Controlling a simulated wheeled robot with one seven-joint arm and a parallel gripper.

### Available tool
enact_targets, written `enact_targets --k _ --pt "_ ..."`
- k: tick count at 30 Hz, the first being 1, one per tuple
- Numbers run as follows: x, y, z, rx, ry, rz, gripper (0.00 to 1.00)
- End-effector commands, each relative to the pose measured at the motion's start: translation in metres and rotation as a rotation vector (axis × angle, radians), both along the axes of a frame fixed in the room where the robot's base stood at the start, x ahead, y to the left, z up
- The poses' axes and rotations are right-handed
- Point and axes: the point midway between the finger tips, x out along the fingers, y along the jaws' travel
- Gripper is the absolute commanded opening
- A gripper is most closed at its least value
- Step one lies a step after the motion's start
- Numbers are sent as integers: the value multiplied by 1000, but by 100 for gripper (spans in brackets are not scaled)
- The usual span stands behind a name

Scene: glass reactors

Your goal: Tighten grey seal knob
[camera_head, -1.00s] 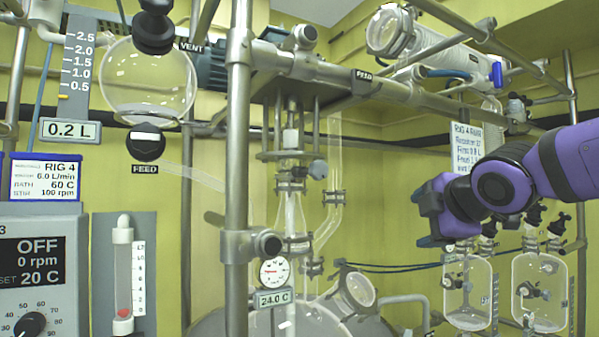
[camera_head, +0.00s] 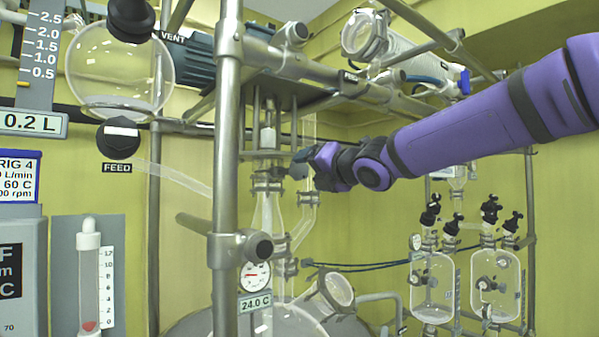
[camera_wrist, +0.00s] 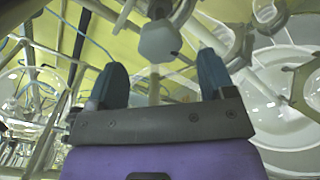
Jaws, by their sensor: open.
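A pale grey faceted knob (camera_wrist: 158,40) shows at the top middle of the wrist view, on a thin stem. My gripper (camera_wrist: 162,64) has its two dark blue fingers apart, one on each side below the knob in the picture. No contact with the knob shows. In the head view my gripper (camera_head: 303,162) is just right of the glass reactor's central neck, near the metal couplings. Its fingertips are small and partly hidden there, and I cannot separate the knob from them in that view.
A vertical steel post (camera_head: 228,180) stands left of the neck. A dial gauge (camera_head: 255,275) hangs below, above the reactor lid. A glass condenser (camera_head: 400,55) is above. Two glass vessels (camera_head: 432,290) (camera_head: 497,285) hang at the right.

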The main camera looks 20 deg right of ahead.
Motion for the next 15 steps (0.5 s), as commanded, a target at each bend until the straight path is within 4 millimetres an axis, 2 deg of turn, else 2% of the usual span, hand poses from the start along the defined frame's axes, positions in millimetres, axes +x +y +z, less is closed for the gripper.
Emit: enact_targets --k 6,15 --pt "30 10 0 0 1 1 76" --pt "47 15 0 1 1 -1 76"
